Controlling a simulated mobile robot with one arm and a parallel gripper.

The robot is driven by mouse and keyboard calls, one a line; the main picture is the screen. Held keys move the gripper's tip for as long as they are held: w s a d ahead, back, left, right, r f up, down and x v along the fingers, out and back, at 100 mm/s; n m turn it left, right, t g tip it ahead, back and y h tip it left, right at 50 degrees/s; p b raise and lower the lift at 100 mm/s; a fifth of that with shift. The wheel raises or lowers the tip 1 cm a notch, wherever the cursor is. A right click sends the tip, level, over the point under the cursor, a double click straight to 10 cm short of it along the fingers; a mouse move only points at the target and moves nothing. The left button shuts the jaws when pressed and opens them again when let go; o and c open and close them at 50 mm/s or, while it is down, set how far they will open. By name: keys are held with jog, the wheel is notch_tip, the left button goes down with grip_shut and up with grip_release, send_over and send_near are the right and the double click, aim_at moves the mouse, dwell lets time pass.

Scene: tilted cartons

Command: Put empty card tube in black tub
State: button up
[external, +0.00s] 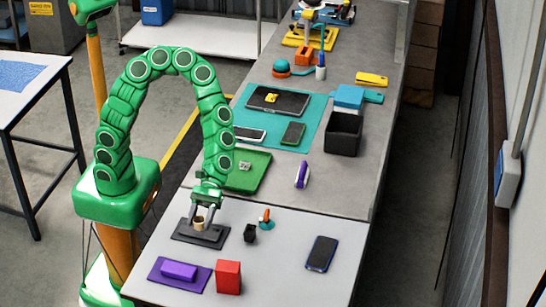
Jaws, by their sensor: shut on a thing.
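The card tube (199,224) is a small tan-brown cylinder near the front left of the bench. It is at a dark grey flat stand or tray (187,235); I cannot tell whether it touches it. My gripper (202,219) points down over the tube and is shut on it, a finger on each side. The inside of the tube is too small to make out. The black tub (344,134) is an open-topped square box farther back, at the right of the bench. Its floor is hidden.
Between them lie a green tray (254,174) with a small item and a purple-and-white object (302,175). Near my gripper are a small black object (250,233), an orange-and-teal item (266,219), a red box (229,276) and a phone (321,253). A teal mat (309,113) adjoins the tub.

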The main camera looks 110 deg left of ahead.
send_over(219, 253)
jog(key=w+d, duration=0.1)
jog(key=d, duration=0.1)
jog(key=f, duration=0.7)
jog(key=shift+d, duration=0.2)
jog(key=shift+f, duration=1.55)
jog(key=shift+f, duration=0.1)
jog(key=o, duration=1)
jog(key=shift+a, duration=0.2)
jog(key=v, duration=1.1)
jog(key=shift+a+r, duration=0.25)
jog(key=shift+r, duration=0.1)
jog(key=c, duration=0.3)
